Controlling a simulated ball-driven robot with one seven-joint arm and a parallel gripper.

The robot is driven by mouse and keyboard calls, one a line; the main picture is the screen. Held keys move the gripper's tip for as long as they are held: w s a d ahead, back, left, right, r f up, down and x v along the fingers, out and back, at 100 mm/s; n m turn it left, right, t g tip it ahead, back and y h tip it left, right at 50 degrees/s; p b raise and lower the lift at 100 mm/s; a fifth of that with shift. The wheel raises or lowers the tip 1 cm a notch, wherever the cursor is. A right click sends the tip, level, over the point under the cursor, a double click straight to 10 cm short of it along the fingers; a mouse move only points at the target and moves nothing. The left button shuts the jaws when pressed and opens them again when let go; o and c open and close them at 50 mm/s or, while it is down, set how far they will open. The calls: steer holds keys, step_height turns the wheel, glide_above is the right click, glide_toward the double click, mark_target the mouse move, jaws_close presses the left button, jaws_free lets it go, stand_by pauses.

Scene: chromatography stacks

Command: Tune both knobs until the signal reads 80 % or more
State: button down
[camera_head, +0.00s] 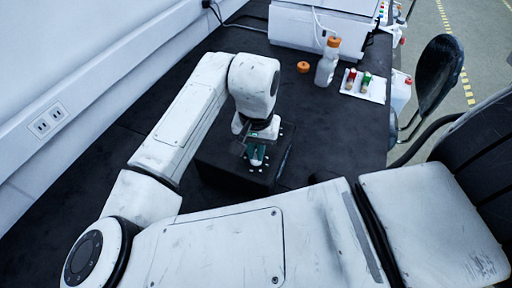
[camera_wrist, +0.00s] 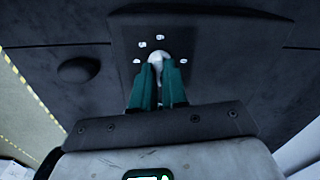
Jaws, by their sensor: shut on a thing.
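A dark box (camera_head: 222,160) stands on the black bench, under my gripper. In the wrist view, its dark panel (camera_wrist: 200,40) carries a pale knob (camera_wrist: 157,60) with several small white marks around it. My gripper (camera_wrist: 158,72) has green fingers shut on this pale knob. In the head view my gripper (camera_head: 256,155) comes down onto the box from above. A second dark round knob (camera_wrist: 79,70) shows on the left in the wrist view, apart from my fingers. No signal reading can be made out in either view.
A clear bottle with an orange cap (camera_head: 327,62), a loose orange cap (camera_head: 303,67) and a white tray with small vials (camera_head: 349,87) stand farther back. A white instrument (camera_head: 310,27) is behind them. A chair (camera_head: 438,70) is at the right.

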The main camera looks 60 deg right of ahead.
steer(key=shift+m, duration=1)
steer(key=c, duration=1.2)
jaws_free()
steer(key=shift+o, duration=0.2)
step_height(320, 180, up, 11)
steer(key=shift+p, duration=0.4)
steer(key=shift+f, duration=0.15)
